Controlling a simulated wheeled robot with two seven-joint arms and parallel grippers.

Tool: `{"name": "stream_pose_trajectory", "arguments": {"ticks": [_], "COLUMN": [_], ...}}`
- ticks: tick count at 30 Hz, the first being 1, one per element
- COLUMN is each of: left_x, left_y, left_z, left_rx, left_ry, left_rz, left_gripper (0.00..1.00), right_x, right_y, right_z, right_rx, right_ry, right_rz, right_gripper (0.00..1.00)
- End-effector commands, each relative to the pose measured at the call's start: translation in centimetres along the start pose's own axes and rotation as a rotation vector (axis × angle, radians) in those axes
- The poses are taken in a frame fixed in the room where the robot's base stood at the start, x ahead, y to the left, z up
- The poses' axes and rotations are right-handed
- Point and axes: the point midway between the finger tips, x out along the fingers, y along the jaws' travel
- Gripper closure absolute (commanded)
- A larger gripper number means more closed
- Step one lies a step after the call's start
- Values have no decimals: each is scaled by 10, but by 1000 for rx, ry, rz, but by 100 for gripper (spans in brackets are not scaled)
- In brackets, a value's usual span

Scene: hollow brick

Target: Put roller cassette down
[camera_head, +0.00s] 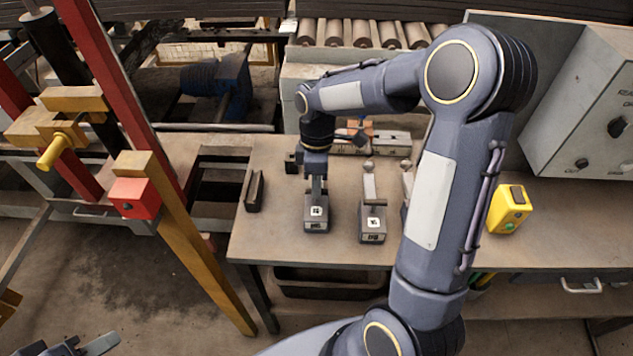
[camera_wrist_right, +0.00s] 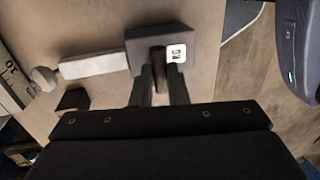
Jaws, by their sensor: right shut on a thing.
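My right gripper (camera_head: 316,187) points down over the workbench and is shut on a roller cassette (camera_head: 316,222), a dark grey block with a white label. In the right wrist view, the two fingers (camera_wrist_right: 160,88) close on a narrow post of this cassette (camera_wrist_right: 145,42). I cannot tell whether its underside touches the bench. A second labelled cassette (camera_head: 372,230) stands just to its right, with a pale bar and rounded end behind it. A third is mostly hidden by my right arm. Part of my left gripper (camera_head: 85,346) shows at the bottom left edge.
The workbench (camera_head: 275,235) has bare room in front of and left of the held cassette. A dark bracket (camera_head: 254,191) lies to the left. A ruler-like gauge block (camera_head: 385,143) lies behind. A yellow box (camera_head: 509,210) stands right. A red-and-yellow frame (camera_head: 180,230) stands left.

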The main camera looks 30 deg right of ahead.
Motion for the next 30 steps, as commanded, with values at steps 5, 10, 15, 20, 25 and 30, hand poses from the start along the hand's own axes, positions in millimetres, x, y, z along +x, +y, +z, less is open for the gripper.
{"name": "stream_pose_trajectory", "arguments": {"ticks": [5,10,15,20,25,30], "left_x": [0,1,1,1,0,-1], "left_y": [0,-1,-1,0,0,0], "left_z": [0,1,1,1,0,0], "left_rx": [0,0,0,0,0,0], "left_ry": [0,0,0,0,0,0], "left_rz": [0,0,0,0,0,0], "left_gripper": [64,64,64,64,64,64], "right_x": [0,2,2,2,-8,-39], "right_y": [0,0,0,0,0,1], "right_z": [0,0,0,0,0,-1], "right_rx": [0,0,0,0,0,0], "right_ry": [0,-1,-1,-1,1,3], "right_rz": [1,-1,-1,-1,1,5], "right_gripper": [100,77,64,64,64,64]}}
